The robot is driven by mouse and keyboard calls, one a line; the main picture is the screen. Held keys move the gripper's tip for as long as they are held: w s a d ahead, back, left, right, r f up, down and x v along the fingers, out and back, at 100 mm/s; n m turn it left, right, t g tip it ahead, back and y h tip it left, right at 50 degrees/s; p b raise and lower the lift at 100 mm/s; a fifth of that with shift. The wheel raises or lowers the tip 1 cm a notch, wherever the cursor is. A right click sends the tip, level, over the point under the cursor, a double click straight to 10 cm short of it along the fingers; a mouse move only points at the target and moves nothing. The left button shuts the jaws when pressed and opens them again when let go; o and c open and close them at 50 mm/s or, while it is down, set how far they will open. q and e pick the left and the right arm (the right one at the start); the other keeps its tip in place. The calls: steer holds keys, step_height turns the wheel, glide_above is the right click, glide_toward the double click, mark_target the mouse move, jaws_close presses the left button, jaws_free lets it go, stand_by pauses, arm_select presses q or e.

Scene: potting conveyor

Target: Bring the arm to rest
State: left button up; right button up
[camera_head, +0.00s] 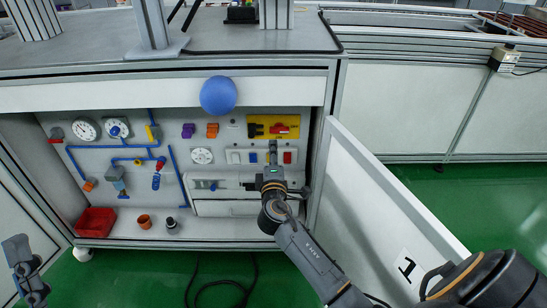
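My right arm reaches from the lower right to the control panel inside the open cabinet. My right gripper (272,158) is in front of the panel, just below the yellow plate (273,126) with its red switch (279,129). It is seen mostly from behind, and its wrist hides part of the panel and drawer. I cannot tell whether it touches the panel or how its fingers stand. My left gripper (22,268) shows partly at the lower left edge, away from the cabinet; its opening is unclear.
The open cabinet door (375,200) stands close to the right of my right arm. A blue ball (218,95) shows at the tabletop's front edge. A red bin (96,222) and a brown pot (145,221) stand on the cabinet floor. A black cable (222,284) lies on the green floor.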

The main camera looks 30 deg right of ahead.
steer(key=shift+v, duration=0.75)
